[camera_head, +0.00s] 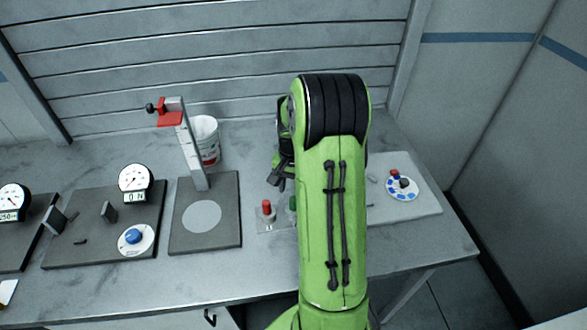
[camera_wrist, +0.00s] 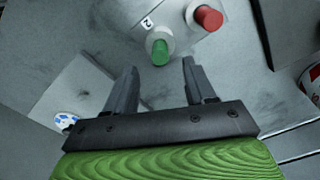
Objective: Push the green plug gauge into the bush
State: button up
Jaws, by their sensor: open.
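The green plug gauge (camera_wrist: 160,54) stands at a pale round bush (camera_wrist: 158,38) beside a "2" label in the wrist view. How deep it sits cannot be told. In the head view only a sliver of the green plug gauge (camera_head: 292,203) shows beside my arm, which hides the rest. My gripper (camera_wrist: 159,68) is open and empty, its two fingers apart, with the green plug gauge showing beyond the gap between the fingertips. In the head view my gripper (camera_head: 277,180) is behind and left of the green plug gauge, partly hidden by my arm.
A red plug gauge (camera_wrist: 208,17) stands in its own pale bush close by. To the left are a grey stand (camera_head: 205,232) with a red-clamped post and a dial gauge (camera_head: 135,183). A white bucket (camera_head: 206,138) is behind. A light plate with a blue-dotted disc (camera_head: 401,188) lies right.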

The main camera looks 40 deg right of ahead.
aim_at(293, 199)
notch_tip(293, 199, up, 9)
jog(key=shift+f+p, duration=0.15)
jog(key=shift+p, duration=0.2)
dwell(0.3)
